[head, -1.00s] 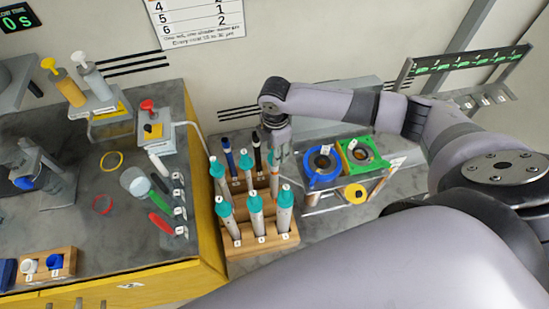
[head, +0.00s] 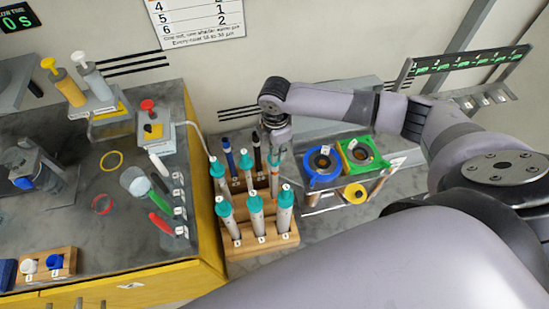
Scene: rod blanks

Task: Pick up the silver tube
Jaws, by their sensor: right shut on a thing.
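A blue-topped rod (head: 228,152) and a black one (head: 257,152) stand at the back. My right gripper (head: 276,143) hangs over the rack's back right, shut on a slim tube, taken as the silver tube. My left gripper is out of view.
Right of the rack stand a blue ring holder (head: 322,181) and a green one (head: 344,152). The bench (head: 130,240) at left carries bottles, a spoon-like tool and small blocks. The wall is close behind. My right arm covers the lower right.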

